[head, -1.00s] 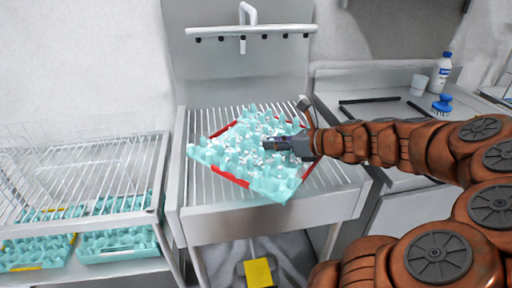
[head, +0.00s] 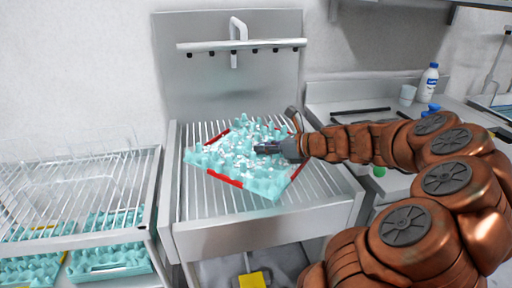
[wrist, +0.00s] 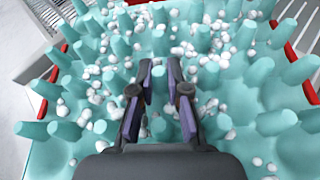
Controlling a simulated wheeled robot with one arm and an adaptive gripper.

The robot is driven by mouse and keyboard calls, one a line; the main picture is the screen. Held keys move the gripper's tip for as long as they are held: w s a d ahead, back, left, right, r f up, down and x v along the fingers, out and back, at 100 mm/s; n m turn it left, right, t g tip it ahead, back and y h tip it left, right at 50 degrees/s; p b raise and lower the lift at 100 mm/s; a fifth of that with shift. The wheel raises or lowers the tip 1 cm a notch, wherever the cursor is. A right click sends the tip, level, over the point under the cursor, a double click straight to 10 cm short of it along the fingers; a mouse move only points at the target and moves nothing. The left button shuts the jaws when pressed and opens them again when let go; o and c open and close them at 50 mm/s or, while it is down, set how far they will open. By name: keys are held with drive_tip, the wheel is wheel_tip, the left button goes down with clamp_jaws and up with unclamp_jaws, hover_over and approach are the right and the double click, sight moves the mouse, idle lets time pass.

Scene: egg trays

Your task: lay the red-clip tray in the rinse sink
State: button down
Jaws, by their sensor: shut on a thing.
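The red-clip tray (head: 262,187) is a turquoise egg tray with red clips along its edges and many small white bits on it. It lies over the slatted grate of the rinse sink (head: 322,195), turned at an angle. My gripper (head: 258,149) comes in from the right over the middle of the tray. In the wrist view my gripper (wrist: 160,88) has its two fingers on either side of a turquoise peg of the tray (wrist: 160,128). The gripper is shut on the tray. Whether the tray's underside touches the grate is hidden.
A wire rack (head: 75,200) stands left, with more turquoise trays (head: 112,262) below it. A spray bar (head: 240,45) crosses above the sink. The counter at right holds a bottle (head: 428,83), a cup (head: 407,95) and dark bars. A yellow pedal (head: 251,280) is below.

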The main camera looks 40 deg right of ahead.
approach(242, 140)
drive_tip(key=x, duration=0.4)
drive_tip(key=shift+w+a, duration=0.1)
drive_tip(key=shift+w, duration=0.1)
drive_tip(key=shift+f, duration=1.65)
drive_tip(key=shift+f, duration=0.1)
drive_tip(key=c, duration=1.2)
unclamp_jaws()
drive_tip(key=shift+o, duration=0.2)
drive_tip(key=v, duration=1.2)
